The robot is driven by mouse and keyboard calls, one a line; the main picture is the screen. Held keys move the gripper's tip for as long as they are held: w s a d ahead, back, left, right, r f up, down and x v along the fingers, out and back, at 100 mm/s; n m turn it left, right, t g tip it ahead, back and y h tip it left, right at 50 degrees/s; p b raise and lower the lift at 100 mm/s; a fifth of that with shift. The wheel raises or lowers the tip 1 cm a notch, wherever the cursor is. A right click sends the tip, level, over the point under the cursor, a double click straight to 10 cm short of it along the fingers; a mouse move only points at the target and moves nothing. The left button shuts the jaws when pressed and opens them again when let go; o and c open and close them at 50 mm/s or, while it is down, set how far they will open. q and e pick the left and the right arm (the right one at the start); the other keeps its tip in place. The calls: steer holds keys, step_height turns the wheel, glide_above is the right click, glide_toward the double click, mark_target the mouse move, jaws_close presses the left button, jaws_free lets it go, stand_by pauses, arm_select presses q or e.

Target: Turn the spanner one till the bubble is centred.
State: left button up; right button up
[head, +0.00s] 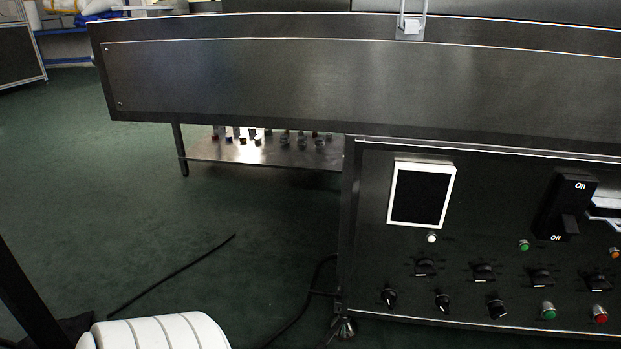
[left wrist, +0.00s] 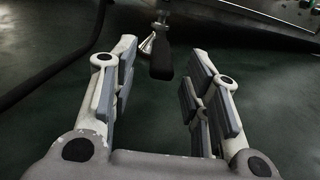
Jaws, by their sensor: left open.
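In the left wrist view my left gripper (left wrist: 161,72) is open, its grey-padded fingers spread to left and right. A black handle (left wrist: 162,62), which looks like the spanner's grip, points toward me from between and beyond the fingertips. Neither finger visibly touches it. Its far end meets a shiny metal levelling foot (left wrist: 147,44). The head view shows this foot (head: 345,328) under the left corner of the control cabinet. The spanner cannot be made out there. No bubble level can be made out. My right gripper is in neither view.
The dark control cabinet (head: 349,230), with knobs, buttons and a screen (head: 420,194), stands under the long dryer body (head: 250,75). A low metal shelf (head: 262,153) holds several small items. Dark cables (head: 172,273) lie on the green floor. Open floor lies to the left.

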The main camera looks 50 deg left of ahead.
arm_select(q)
steer(key=shift+v, duration=2.2)
